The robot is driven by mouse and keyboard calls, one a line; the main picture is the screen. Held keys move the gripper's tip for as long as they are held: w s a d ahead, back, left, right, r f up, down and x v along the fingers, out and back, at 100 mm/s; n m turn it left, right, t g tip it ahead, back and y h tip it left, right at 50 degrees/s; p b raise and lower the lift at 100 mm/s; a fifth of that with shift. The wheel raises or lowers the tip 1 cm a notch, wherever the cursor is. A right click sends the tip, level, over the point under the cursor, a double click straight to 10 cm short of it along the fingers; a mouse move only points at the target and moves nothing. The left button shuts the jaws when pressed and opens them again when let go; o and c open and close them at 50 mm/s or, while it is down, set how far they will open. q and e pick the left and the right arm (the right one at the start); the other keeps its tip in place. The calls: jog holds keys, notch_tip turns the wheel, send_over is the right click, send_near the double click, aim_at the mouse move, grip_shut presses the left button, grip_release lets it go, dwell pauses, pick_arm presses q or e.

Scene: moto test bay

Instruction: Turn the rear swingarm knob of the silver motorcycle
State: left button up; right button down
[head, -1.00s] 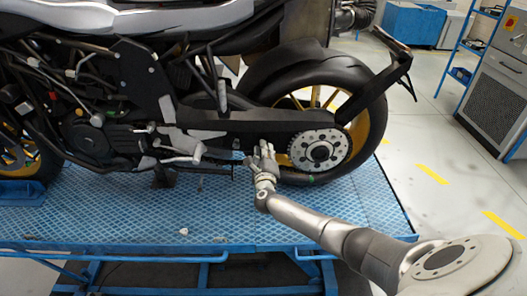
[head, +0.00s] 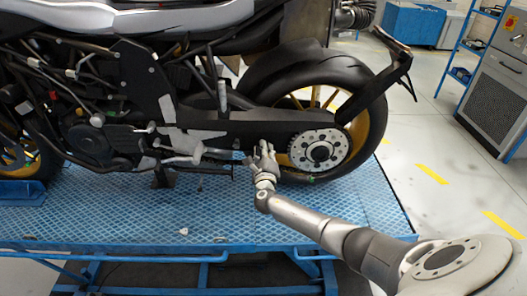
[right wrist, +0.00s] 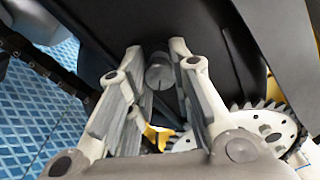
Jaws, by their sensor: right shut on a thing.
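The silver motorcycle (head: 180,110) stands side-on, with its black swingarm (head: 235,128) running back to the rear wheel. My right gripper (head: 263,146) reaches up to the lower edge of the swingarm, just left of the rear sprocket. In the right wrist view, the grey round knob (right wrist: 160,74) sits between the two fingers of my right gripper (right wrist: 157,50), which is shut on it. In the head view the gripper hides the knob. My left gripper is not in view.
The rear sprocket (head: 318,152) is close to the right of my gripper and also shows in the right wrist view (right wrist: 262,124). The motorcycle stands on a blue lift platform (head: 130,220). A grey cabinet (head: 497,100) stands at the right; the floor before it is clear.

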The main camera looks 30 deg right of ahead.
jog(key=c, duration=1.5)
grip_release()
jog(key=shift+s+d+f, duration=0.1)
jog(key=shift+s+f, duration=0.05)
jog(key=shift+f, duration=0.15)
jog(key=shift+o, duration=1.2)
jog(key=shift+d+r, duration=0.1)
jog(key=v, duration=1.2)
